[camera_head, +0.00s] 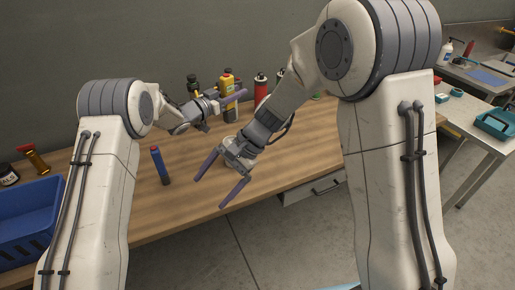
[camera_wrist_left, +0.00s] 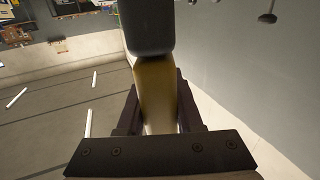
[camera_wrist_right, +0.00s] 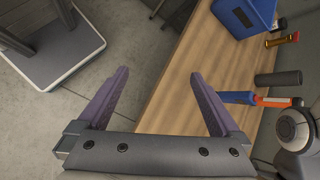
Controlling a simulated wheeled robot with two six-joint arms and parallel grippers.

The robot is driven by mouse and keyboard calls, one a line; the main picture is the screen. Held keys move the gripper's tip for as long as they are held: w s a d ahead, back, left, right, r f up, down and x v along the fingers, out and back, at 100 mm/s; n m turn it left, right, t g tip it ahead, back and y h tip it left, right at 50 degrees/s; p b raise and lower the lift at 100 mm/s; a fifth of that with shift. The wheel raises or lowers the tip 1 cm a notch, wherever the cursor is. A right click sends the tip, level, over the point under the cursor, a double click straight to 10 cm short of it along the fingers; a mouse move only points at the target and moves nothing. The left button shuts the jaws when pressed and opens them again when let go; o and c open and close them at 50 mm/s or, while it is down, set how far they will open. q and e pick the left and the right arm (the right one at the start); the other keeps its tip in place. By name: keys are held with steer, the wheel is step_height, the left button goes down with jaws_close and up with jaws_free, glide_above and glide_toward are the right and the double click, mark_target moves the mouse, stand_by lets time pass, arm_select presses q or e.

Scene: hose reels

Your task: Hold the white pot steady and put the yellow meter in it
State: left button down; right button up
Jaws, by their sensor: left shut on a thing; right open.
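The yellow meter (camera_head: 227,82), with a dark top, is in my left gripper (camera_head: 232,98) above the back of the workbench. In the left wrist view the meter (camera_wrist_left: 155,95) stands between the two shut fingers, its dark end pointing away. My right gripper (camera_head: 208,193) is open and empty, over the front part of the bench. In the right wrist view its fingers (camera_wrist_right: 160,95) are wide apart with nothing between them.
A blue crate (camera_head: 28,218) stands at the bench's left end, near a black jar (camera_head: 8,175) and a red-topped brass item (camera_head: 33,160). A red canister (camera_head: 261,88) stands at the back. A side table (camera_head: 462,125) is right.

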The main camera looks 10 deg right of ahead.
steer(key=w+d+f+m+t+y, duration=0.1)
steer(key=w+d+f+m+t, duration=0.2)
steer(key=w, duration=0.5)
steer(key=w+d+f+m+t+y, duration=0.1)
steer(key=w+d+f+m+t, duration=0.2)
steer(key=w+d+f+m, duration=0.2)
steer(key=w+d+f+m+t+y, duration=0.1)
steer(key=w+d+f+m+t, duration=0.2)
steer(key=w+d+m, duration=0.3)
steer(key=shift+w+f+m, duration=0.3)
steer(key=shift+w+m, duration=0.05)
steer(key=shift+w, duration=0.5)
steer(key=shift+w+f+m, duration=0.3)
steer(key=shift+w, duration=0.55)
steer(key=shift+w+f+m, duration=0.3)
steer(key=shift+w+m, duration=0.05)
steer(key=shift+w, duration=0.5)
steer(key=shift+w+a+f+y, duration=0.1)
steer(key=shift+w+a+y, duration=0.1)
steer(key=shift+y, duration=0.1)
steer(key=x, duration=1.1)
steer(key=shift+w+a, duration=0.1)
steer(key=shift+w, duration=0.05)
